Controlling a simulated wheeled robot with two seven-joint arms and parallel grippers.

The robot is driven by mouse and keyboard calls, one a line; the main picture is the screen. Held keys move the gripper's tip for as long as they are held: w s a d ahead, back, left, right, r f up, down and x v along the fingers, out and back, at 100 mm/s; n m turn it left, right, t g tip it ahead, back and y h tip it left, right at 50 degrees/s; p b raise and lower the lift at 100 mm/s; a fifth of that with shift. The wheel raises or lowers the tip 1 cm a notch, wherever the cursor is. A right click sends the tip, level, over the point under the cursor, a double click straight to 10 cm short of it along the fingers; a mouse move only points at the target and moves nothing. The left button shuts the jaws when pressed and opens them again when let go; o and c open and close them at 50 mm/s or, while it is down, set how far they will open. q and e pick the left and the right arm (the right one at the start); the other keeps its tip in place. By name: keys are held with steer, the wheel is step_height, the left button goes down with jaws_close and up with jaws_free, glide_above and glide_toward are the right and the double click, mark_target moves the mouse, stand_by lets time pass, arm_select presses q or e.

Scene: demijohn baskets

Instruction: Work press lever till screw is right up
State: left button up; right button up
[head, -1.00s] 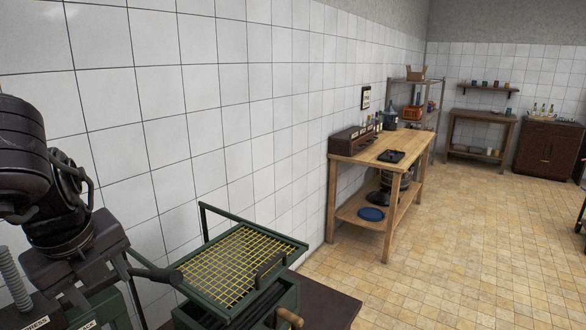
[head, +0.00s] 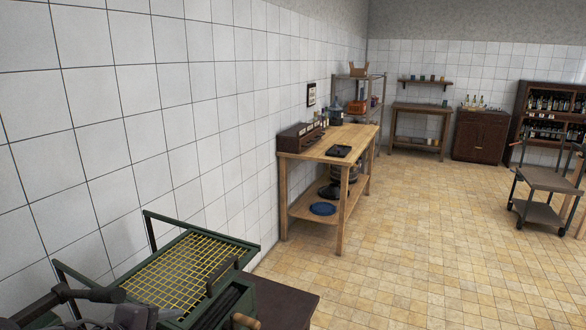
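A dark bar with a thick rounded end, apparently the press lever (head: 90,295), shows at the bottom left, beside the green frame with the yellow grid. The dark shapes around it are cut off by the bottom edge, so I cannot tell what holds or touches it. The press's body and its screw are out of view, so the screw's height does not show. I make out neither of my grippers.
A green machine with a yellow grid (head: 190,270) stands on a dark table (head: 285,305) close to the tiled wall. A wooden workbench (head: 330,150) stands farther along it. A cart (head: 543,180) stands at right. The tiled floor (head: 420,240) between is clear.

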arm_select(q)
steer(key=s+d+f+n+g+y, duration=0.2)
steer(key=s+f+n+g, duration=0.1)
steer(key=s+f+n, duration=0.55)
steer(key=s+d+f+n+g+y, duration=0.2)
steer(key=s+f+n+g, duration=0.2)
steer(key=s+f+n, duration=0.5)
step_height(320, 180, down, 34)
steer(key=s+f+b, duration=0.1)
steer(key=b, duration=0.5)
steer(key=s+a+f+g+b, duration=0.2)
steer(key=s+a+f+b, duration=0.1)
steer(key=s+f, duration=1.6)
step_height(320, 180, down, 2)
steer(key=shift+s+a+f+n+b, duration=0.2)
steer(key=shift+n+b, duration=0.15)
steer(key=shift+b, duration=0.15)
